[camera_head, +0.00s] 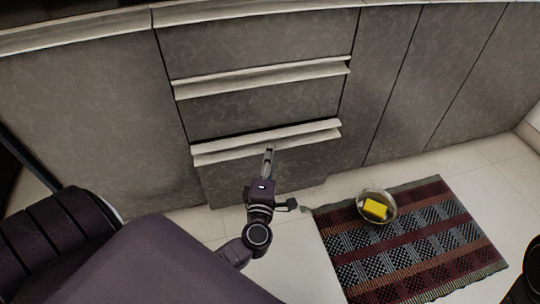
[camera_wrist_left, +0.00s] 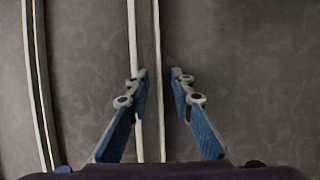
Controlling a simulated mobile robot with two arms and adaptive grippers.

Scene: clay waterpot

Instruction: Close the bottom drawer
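The bottom drawer (camera_head: 232,176) is the lowest of a stack of grey drawers, with a long pale handle strip (camera_head: 308,131) along its top. A thin dark line shows above the strip; I cannot tell how far out the drawer stands. My left gripper (camera_head: 269,150) is in front of this drawer, its fingertips over the handle strip. In the left wrist view my left gripper (camera_wrist_left: 161,73) has its two blue-padded fingers apart with nothing held between them. A pale strip (camera_wrist_left: 147,35) runs behind the left finger; contact cannot be told. My right gripper is not in view.
Two more drawer fronts (camera_head: 255,45) are above, and cabinet doors (camera_head: 425,80) continue right. A red and black woven rug (camera_head: 430,240) lies on the pale floor, with a bowl (camera_head: 390,204) holding a yellow block (camera_head: 375,208) at its upper edge.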

